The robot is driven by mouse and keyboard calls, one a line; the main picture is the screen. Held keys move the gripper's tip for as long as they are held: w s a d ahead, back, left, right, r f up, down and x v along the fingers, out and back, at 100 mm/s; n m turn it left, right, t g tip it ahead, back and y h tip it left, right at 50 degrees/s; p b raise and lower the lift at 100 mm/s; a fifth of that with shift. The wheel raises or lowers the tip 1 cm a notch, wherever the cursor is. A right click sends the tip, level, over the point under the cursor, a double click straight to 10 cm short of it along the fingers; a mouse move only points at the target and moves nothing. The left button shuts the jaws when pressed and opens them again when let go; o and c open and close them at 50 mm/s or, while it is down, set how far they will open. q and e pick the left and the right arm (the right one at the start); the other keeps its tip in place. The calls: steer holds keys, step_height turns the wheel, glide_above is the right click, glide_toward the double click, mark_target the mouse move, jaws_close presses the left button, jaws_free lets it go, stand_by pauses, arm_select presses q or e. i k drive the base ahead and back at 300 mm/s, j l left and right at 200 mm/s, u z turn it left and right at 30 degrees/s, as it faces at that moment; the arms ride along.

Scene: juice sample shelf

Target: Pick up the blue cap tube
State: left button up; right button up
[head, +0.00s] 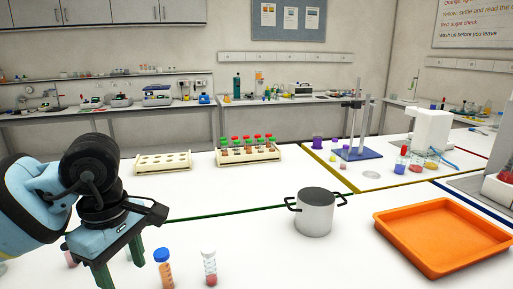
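The blue cap tube (164,270) stands upright on the white bench at the bottom of the head view, with orange-brown contents. Its lower end is cut off by the picture edge. My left gripper (120,263) is just left of it, pointing down, its two green fingers apart with nothing seen between them. The gripper and tube look apart. My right gripper is not in view.
A white-capped tube (209,268) stands close to the right of the blue cap tube. A grey pot (315,213) and an orange tray (440,237) are farther right. Behind are an empty-looking rack (163,162) and a rack of capped tubes (249,155).

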mark_target(161, 255)
steer(key=k, duration=1.05)
